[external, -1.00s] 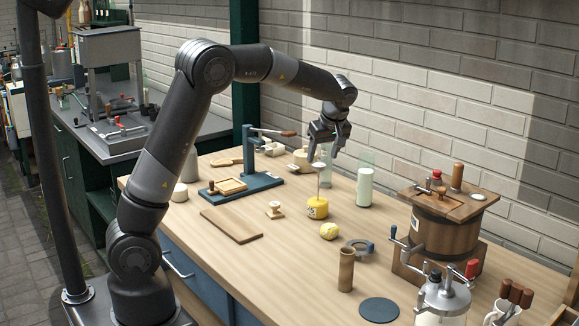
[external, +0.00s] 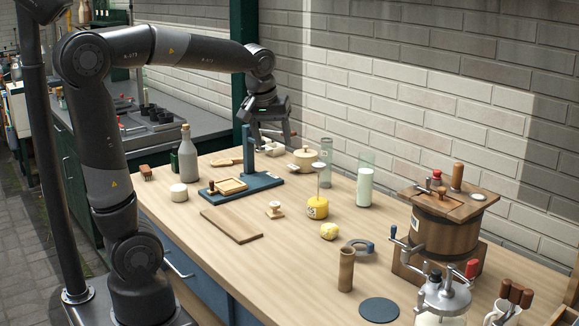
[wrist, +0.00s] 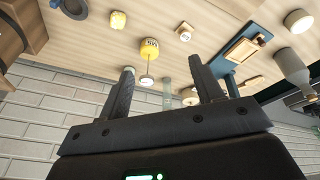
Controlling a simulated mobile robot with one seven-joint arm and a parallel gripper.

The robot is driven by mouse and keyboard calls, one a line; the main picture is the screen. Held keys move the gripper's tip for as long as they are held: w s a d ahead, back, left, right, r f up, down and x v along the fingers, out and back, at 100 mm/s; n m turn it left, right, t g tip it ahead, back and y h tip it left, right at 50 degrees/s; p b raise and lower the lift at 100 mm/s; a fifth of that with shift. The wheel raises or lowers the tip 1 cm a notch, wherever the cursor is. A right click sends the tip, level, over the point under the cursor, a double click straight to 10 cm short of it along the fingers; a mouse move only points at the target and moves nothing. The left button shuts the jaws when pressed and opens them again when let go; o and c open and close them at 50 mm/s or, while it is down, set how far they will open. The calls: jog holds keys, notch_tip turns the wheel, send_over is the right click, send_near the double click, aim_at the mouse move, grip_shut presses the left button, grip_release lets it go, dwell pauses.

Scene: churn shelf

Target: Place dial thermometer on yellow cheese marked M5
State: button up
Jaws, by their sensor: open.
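The yellow cheese (external: 317,209) stands on the wooden bench, with a pale label whose marking is too small to read. The dial thermometer (external: 318,167) stands upright on the cheese, its thin stem down and round pale dial on top.
A blue press stand (external: 250,182) is under and near my gripper. A wooden churn (external: 446,235) stands at right. The bench's front left is clear around a board (external: 231,225).

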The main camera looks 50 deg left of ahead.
jog(key=s+d+f+m+t, duration=0.1)
jog(key=s+f+m, duration=0.1)
jog(key=s, duration=0.6)
jog(key=s+d+f+m+t+h, duration=0.1)
jog(key=s+f+m, duration=0.1)
jog(key=s+m, duration=0.3)
jog(key=s, duration=0.3)
jog(key=shift+s+d+m, duration=0.15)
jog(key=shift+d+m, duration=0.1)
jog(key=shift+m, duration=0.05)
